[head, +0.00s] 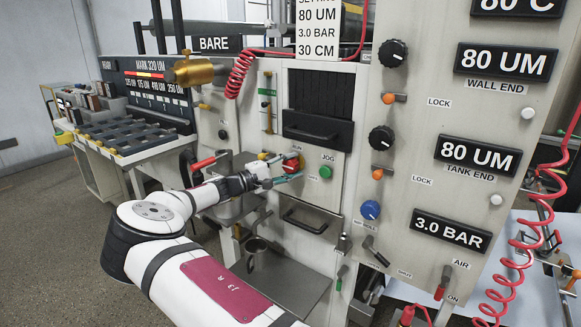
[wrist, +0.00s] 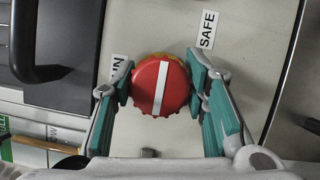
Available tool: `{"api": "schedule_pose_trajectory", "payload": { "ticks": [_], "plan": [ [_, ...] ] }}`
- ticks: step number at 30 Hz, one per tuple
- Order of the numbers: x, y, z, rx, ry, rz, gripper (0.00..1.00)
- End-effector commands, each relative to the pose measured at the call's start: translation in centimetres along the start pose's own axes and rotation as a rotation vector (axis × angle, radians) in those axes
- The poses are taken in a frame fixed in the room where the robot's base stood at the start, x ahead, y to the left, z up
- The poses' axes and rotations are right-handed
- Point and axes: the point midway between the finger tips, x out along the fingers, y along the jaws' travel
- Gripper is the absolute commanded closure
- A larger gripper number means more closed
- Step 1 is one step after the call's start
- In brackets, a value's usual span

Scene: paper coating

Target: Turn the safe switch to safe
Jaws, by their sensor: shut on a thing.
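The safe switch is a round red knob (wrist: 174,97) with a white stripe, on a pale panel. In the wrist view its stripe stands nearly upright, its upper end between the partly hidden RUN label (wrist: 118,66) at left and the SAFE label (wrist: 207,30) at right. My gripper (wrist: 160,86) has its teal-padded fingers on both sides of the knob and is shut on it. In the head view the red knob (head: 292,163) sits under the RUN label, partly hidden by my gripper (head: 283,171).
A green JOG button (head: 325,172) is just right of the switch. A dark drawer handle (head: 310,133) juts out above, and another handle (head: 304,222) is below. A red coiled hose (head: 239,75) hangs at upper left. Blue and black knobs line the panel at right.

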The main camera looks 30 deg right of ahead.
Motion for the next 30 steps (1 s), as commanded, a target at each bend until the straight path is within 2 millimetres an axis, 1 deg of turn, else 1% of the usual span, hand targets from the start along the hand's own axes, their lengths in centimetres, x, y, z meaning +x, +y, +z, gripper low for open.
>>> {"api": "schedule_pose_trajectory", "payload": {
  "ticks": [4,5,6,7,8,17,20,23,26,30],
  "plan": [
    [-0.1,0.0,-0.1,-0.002,0.004,0.0,0.87],
    [-0.1,0.0,-0.1,-0.002,0.004,0.0,0.57],
    [-0.1,0.0,-0.1,-0.001,0.004,0.0,0.48],
    [-0.1,0.0,-0.1,-0.001,0.004,0.0,0.42],
    [-0.1,0.0,-0.1,-0.001,0.003,0.0,0.39],
    [-0.1,0.0,0.0,0.0,0.001,0.0,0.39],
    [-0.7,0.0,-0.1,0.0,0.003,-0.001,0.39],
    [-2.0,0.0,-0.1,0.0,0.004,-0.001,0.39],
    [-3.9,0.0,-0.1,0.0,0.005,0.0,0.39],
    [-6.9,0.0,-0.1,0.001,0.006,-0.001,0.39]
  ]
}}
